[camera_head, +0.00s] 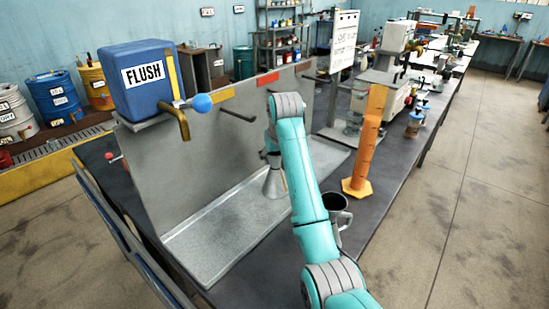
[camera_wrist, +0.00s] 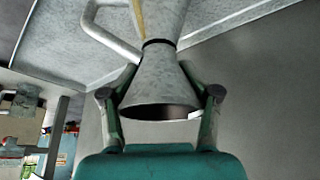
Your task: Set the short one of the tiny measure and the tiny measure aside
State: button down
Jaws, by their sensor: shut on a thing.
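A grey metal measure (camera_head: 273,184), narrow at the neck and flaring to a wide base, is at the tray, left of my arm. In the wrist view the measure (camera_wrist: 160,88) shows a flared mouth, a dark band at its neck and a side handle. My gripper (camera_wrist: 159,72) is shut on it, one finger on each side below the band. I cannot tell whether its base touches the tray. A second, dark grey cup-like measure (camera_head: 343,217) with a handle stands on the bench right of my arm, partly hidden by it. Their heights are hard to compare.
The metal tray (camera_head: 215,232) has a tall back panel. A blue FLUSH container (camera_head: 140,85) with a bent spout stands above it. An orange cylinder (camera_head: 367,145) on a hexagonal foot stands right of my arm. The bench between cylinder and tray is narrow.

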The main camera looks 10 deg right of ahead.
jog(key=shift+c, duration=1.3)
grip_release()
jog(key=shift+f, duration=0.1)
